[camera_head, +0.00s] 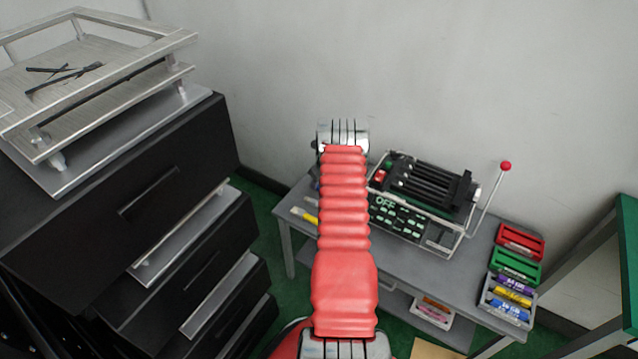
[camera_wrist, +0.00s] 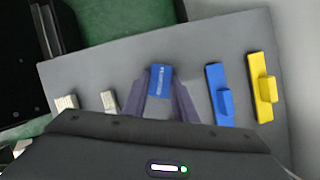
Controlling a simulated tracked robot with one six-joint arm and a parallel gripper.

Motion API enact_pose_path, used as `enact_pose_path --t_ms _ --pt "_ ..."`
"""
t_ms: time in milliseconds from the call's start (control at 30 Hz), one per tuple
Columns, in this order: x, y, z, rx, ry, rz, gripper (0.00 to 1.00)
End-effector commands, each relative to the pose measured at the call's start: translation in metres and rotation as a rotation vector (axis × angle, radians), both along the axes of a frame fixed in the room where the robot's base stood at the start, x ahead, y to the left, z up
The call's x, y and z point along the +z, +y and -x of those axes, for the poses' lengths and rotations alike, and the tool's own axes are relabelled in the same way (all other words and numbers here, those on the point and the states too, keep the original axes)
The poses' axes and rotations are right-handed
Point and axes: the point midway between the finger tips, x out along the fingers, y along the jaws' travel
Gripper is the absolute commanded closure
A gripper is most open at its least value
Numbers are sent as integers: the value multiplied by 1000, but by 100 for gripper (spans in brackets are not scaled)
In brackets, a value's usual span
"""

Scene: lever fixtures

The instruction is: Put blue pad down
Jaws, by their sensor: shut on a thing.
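In the wrist view my gripper (camera_wrist: 161,95) reaches over a grey tabletop (camera_wrist: 100,72). Its two grey-purple fingers are shut on a small blue pad (camera_wrist: 160,80) with faint pale markings. The pad shows between the fingertips, over the tabletop. I cannot tell whether it touches the surface. To its right are a second blue piece with a raised block (camera_wrist: 221,95) and a similar yellow piece (camera_wrist: 262,88). In the head view my red arm hides the gripper and the held pad.
Two whitish pieces (camera_wrist: 109,101) lie left of the fingers. In the head view, a machine marked OFF (camera_head: 425,195) with a red-knobbed lever (camera_head: 505,166) stands on the grey table (camera_head: 440,268). Red (camera_head: 520,241) and green (camera_head: 515,264) holders sit right. Black drawers (camera_head: 150,215) stand left.

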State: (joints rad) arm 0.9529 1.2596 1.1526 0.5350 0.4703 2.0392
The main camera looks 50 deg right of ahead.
Motion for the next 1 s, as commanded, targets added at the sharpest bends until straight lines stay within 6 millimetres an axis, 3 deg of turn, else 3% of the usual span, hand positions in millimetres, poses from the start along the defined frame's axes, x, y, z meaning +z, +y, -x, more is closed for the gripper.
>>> enact_pose_path --t_ms 133,167,400,767,1000 --pt "-2 0 0 0 0 0 96" --pt "-2 0 0 0 0 0 73" --pt "-2 0 0 0 0 0 56" --pt "2 0 0 -1 0 0 56" --pt "19 1 7 -1 -1 1 56"
